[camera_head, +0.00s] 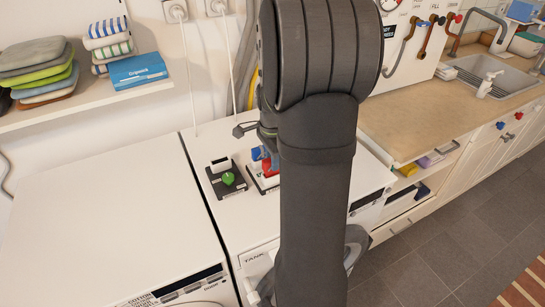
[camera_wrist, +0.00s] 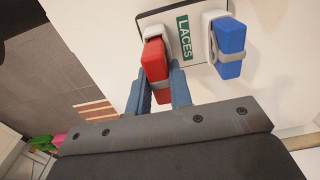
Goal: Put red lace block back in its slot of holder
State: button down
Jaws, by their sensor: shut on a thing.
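In the wrist view my gripper (camera_wrist: 160,84) is shut on the red lace block (camera_wrist: 154,58), with one blue-grey finger on each side of it. The block's far end meets a white slot piece (camera_wrist: 154,32) of the holder; how deep it sits inside I cannot tell. The holder's base plate (camera_wrist: 201,20) carries a green "LACES" label (camera_wrist: 184,37). A blue block (camera_wrist: 230,48) sits in the other clip, right of the label. In the head view the red block (camera_head: 269,167) and holder (camera_head: 259,184) show partly; my arm hides the rest.
A dark stand with a green knob (camera_head: 228,179) is left of the holder on the white machine top (camera_head: 215,215). A shelf (camera_head: 85,97) with folded cloths and a blue box (camera_head: 138,70) is at upper left. A counter with a sink (camera_head: 490,75) is at right.

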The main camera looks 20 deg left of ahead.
jog(key=shift+f, duration=0.95)
jog(key=c, duration=1.2)
grip_release()
jog(key=shift+r, duration=0.1)
notch_tip(320, 180, up, 17)
notch_tip(320, 180, down, 17)
jog(key=shift+f, duration=0.2)
jog(key=shift+r, duration=0.2)
